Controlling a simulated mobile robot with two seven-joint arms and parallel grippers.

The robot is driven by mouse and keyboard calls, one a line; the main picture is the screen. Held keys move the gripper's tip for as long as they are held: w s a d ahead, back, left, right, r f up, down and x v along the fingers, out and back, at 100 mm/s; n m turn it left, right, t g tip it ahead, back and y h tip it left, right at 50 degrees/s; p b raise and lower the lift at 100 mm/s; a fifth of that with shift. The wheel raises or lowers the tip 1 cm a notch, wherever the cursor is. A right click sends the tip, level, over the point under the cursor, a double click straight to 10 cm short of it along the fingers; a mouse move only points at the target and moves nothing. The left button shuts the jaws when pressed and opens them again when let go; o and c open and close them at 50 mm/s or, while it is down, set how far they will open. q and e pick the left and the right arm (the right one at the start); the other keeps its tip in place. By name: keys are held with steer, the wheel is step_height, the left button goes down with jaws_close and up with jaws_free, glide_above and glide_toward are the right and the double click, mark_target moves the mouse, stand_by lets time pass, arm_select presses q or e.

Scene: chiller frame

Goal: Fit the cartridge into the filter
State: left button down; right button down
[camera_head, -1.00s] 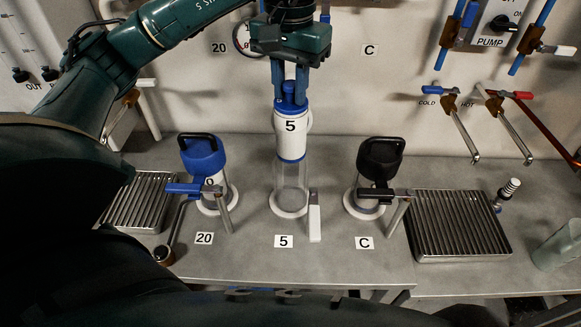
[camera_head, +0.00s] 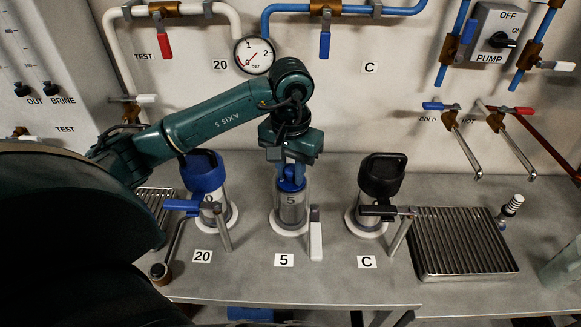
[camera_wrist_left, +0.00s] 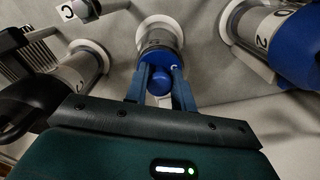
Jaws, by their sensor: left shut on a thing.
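The cartridge, marked 5 with a blue top (camera_head: 291,185), sits down inside the clear filter housing (camera_head: 289,218) in the middle of the counter, above the label 5 (camera_head: 284,260). It looks upright. My left gripper (camera_head: 291,176) comes from above and is shut on the knob of the blue top. In the left wrist view, the fingers (camera_wrist_left: 160,85) close around the blue knob, with the housing's white base ring (camera_wrist_left: 160,28) beyond. Whether the cartridge is fully seated cannot be told. My right gripper is not in view.
A blue-capped filter (camera_head: 206,178) stands close on the left, a black-capped one (camera_head: 381,178) on the right. A white-handled valve (camera_head: 316,236) stands beside the middle housing. A slatted drain tray (camera_head: 462,242) lies further right. Pipes and a gauge (camera_head: 253,56) are on the wall.

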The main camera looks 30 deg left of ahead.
arm_select(q)
steer(key=shift+f+b, duration=0.25)
steer(key=shift+b, duration=0.1)
steer(key=c, duration=1.2)
jaws_free()
steer(key=shift+r, duration=0.15)
steer(key=shift+o, duration=0.2)
